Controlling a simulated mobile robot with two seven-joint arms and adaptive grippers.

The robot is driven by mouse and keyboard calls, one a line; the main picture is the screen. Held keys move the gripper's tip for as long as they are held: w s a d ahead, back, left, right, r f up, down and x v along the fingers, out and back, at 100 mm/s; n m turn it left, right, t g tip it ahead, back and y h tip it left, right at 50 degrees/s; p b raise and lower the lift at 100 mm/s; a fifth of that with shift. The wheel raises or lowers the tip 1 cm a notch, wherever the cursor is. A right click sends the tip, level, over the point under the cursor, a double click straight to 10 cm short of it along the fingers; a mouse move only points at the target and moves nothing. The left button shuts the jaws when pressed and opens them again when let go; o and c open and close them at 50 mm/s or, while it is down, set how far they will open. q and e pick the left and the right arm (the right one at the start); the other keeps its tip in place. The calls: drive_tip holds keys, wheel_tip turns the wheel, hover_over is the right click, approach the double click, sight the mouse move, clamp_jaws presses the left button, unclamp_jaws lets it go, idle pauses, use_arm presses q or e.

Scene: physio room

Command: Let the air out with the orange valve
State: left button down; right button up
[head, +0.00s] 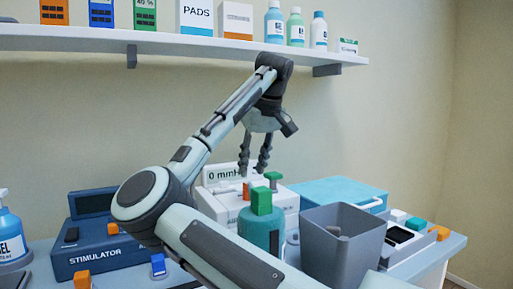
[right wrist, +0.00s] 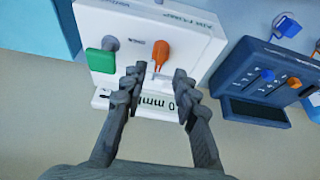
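The white air pump (head: 285,197) stands on the counter; it also shows in the right wrist view (right wrist: 190,20). Its orange valve (right wrist: 160,52) is a small lever on the top face, with a green knob (right wrist: 101,62) to its left. The valve is partly visible in the head view (head: 246,188). The display (head: 222,173) reads 0 mmH, its end cut off by a finger. My right gripper (head: 254,168) points down above the pump. In the wrist view its fingers (right wrist: 158,85) are apart and empty, just short of the valve. My left gripper is out of view.
A teal bottle with a green cap (head: 261,236) and a grey bin (head: 345,240) stand in front of the pump. A blue stimulator (head: 100,255) is at left, a blue case (head: 338,188) behind right. A shelf (head: 180,43) runs above.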

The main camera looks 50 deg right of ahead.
drive_tip(key=v, duration=0.6)
